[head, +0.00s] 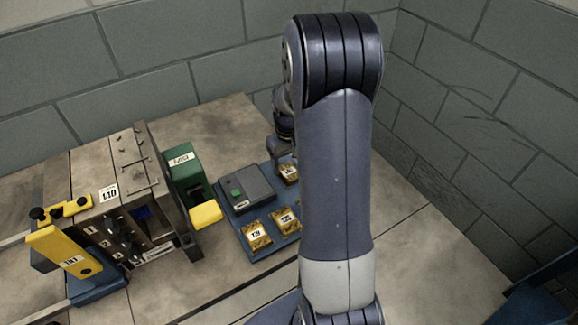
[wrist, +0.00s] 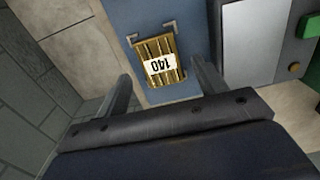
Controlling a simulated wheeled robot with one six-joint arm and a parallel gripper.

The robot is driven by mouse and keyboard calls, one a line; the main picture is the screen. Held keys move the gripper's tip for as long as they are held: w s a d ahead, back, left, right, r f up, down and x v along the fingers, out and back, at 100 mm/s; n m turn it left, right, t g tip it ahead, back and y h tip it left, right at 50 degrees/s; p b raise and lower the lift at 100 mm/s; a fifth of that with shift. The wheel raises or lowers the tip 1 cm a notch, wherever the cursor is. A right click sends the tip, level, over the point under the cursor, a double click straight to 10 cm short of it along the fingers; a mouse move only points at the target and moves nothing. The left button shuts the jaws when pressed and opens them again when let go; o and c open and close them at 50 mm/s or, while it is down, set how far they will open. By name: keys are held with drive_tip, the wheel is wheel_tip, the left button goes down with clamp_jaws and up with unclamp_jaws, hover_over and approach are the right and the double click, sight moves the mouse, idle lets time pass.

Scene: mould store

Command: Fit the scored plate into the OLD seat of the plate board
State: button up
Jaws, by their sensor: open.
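In the wrist view a brass-coloured plate (wrist: 160,64) with grooves and a white label, apparently reading 140 upside down, lies on a blue board (wrist: 120,14) by grey corner brackets. My gripper (wrist: 161,72) is open, its fingers either side of the plate's near end; I cannot tell whether they touch it. In the head view a similar plate (head: 289,172) shows beside my arm on the blue board (head: 234,221). Two more labelled brass plates, a left one (head: 256,234) and a right one (head: 285,220), lie at its front. I cannot make out an OLD mark.
A grey box (head: 247,186) with a green button sits on the blue board. Left of it stand a green block (head: 183,170), a yellow block (head: 206,214) and a machine labelled 140 (head: 128,180) with a yellow lever (head: 62,252). Block walls close off the back and right.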

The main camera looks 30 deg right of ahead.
sight(289, 172)
wheel_tip(289, 172, up, 10)
drive_tip(key=shift+f+p, duration=0.25)
drive_tip(key=shift+p, duration=0.1)
wheel_tip(289, 172, down, 12)
drive_tip(key=shift+f+b, duration=0.25)
drive_tip(key=shift+b, duration=0.4)
drive_tip(key=shift+r, duration=1.55)
drive_tip(key=shift+f, duration=0.1)
